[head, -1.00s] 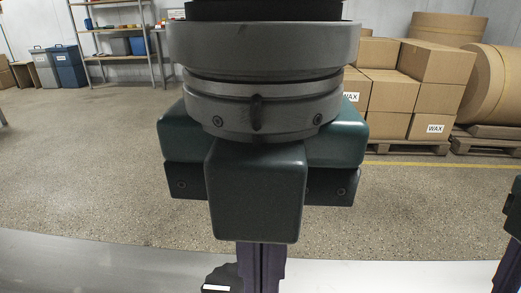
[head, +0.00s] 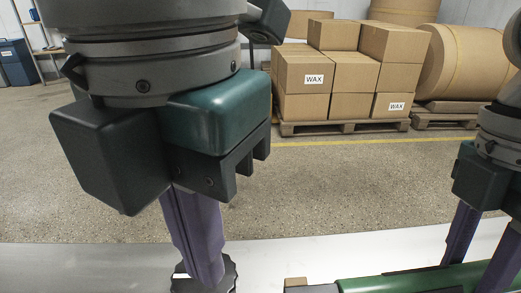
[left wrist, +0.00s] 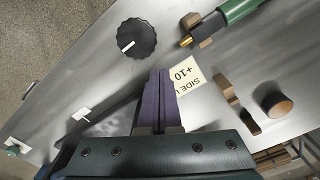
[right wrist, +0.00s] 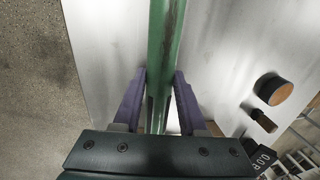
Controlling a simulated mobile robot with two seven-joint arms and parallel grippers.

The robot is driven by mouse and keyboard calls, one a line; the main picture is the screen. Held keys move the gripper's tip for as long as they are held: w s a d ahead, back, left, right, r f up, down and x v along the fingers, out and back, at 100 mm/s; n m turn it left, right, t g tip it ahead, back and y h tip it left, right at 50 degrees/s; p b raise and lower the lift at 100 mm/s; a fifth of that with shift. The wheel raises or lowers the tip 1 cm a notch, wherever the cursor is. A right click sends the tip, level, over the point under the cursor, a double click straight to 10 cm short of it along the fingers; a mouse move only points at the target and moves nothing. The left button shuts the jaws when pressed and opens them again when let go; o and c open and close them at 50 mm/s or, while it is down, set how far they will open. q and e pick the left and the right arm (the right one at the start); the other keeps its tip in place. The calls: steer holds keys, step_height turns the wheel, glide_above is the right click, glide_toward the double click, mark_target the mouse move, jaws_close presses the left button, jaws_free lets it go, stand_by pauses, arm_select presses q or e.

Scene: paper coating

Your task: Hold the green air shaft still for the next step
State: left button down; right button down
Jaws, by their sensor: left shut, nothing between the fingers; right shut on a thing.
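The green air shaft (head: 405,284) lies along the bottom right of the head view. My right gripper (right wrist: 158,90) is shut on the shaft, which runs between its purple fingers in the right wrist view (right wrist: 166,35). The shaft's end, with a brass tip (left wrist: 187,41), shows at the top of the left wrist view, by a brown support block (left wrist: 202,25).
The black dial also shows in the left wrist view (left wrist: 136,38). Boxes marked WAX (head: 303,75) and a large paper roll (head: 475,60) stand on pallets behind open floor.

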arm_select(q)
steer(key=shift+f, duration=2)
steer(key=shift+f, duration=0.15)
stand_by(0.4)
steer(key=shift+f, duration=2.05)
steer(key=shift+d, duration=1.7)
stand_by(1.7)
